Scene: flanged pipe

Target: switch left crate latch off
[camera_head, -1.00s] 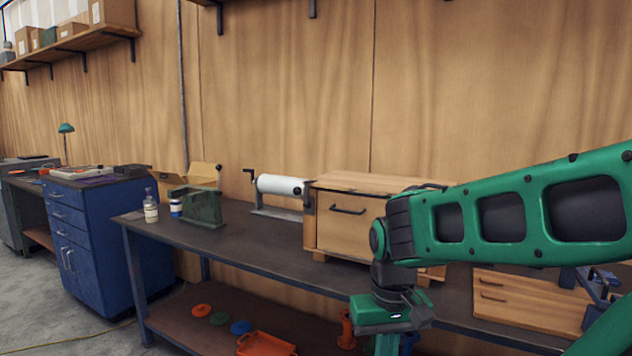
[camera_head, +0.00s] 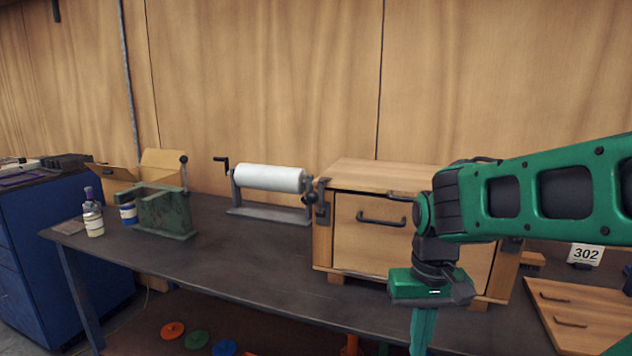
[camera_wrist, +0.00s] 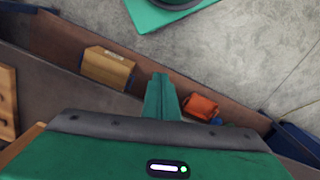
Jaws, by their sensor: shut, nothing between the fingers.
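The wooden crate (camera_head: 345,237) stands on the workbench, with a dark handle (camera_head: 381,218) on its front panel. A dark metal latch (camera_head: 322,199) sits at the crate's upper left front edge; its exact setting is too small to tell. My arm hides the crate's upper right part. My gripper (camera_head: 422,335) hangs pointing down in front of the crate's right half, right of the left latch and apart from it. In the wrist view its fingers (camera_wrist: 161,95) are together and empty, above the lower shelf area.
Left of the crate are a white roll on a crank stand (camera_head: 268,178), a green metal fixture (camera_head: 165,212) and bottles (camera_head: 92,218). A wooden drawer unit (camera_head: 580,315) and a 302 sign (camera_head: 585,254) are at right. The bench (camera_head: 230,255) front is clear.

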